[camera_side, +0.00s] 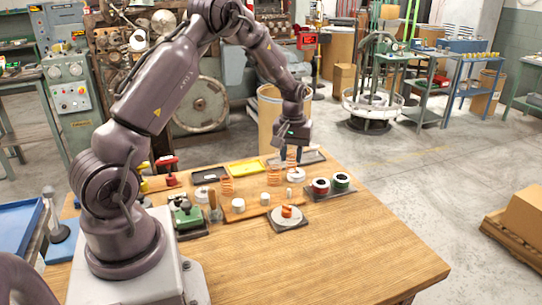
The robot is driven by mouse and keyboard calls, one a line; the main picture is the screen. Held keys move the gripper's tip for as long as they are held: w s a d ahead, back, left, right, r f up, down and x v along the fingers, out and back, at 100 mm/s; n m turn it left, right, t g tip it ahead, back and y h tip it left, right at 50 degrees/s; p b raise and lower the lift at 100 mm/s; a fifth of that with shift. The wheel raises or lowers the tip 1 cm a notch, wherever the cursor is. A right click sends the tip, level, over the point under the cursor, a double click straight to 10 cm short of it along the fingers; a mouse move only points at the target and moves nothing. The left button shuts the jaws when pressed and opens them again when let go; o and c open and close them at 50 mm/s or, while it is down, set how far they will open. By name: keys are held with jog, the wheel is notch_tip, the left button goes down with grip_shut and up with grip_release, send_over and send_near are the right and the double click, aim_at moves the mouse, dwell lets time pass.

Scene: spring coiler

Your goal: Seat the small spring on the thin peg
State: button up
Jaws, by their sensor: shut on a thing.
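My gripper (291,155) points down over the far part of the wooden table. Its jaws are shut on a copper-coloured spring (291,162), taken to be the small spring, which is partly hidden by the fingers. A thin upright piece (289,192), which may be the thin peg, stands near the strip's right end, below the gripper. Other copper springs stand at the back (274,167) and further left (227,187). I cannot tell whether the held spring touches anything.
A round plate with an orange piece (287,211) sits in front of the strip. A yellow tray (247,168) lies at the back. The table's front right (370,240) is clear.

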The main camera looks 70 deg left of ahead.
aim_at(290, 171)
jog(key=shift+s+f+n, duration=0.2)
jog(key=shift+n, duration=0.2)
jog(key=shift+f, duration=2.5)
jog(key=shift+f, duration=1.85)
dwell(0.6)
jog(key=o, duration=1.1)
jog(key=shift+r, duration=5.6)
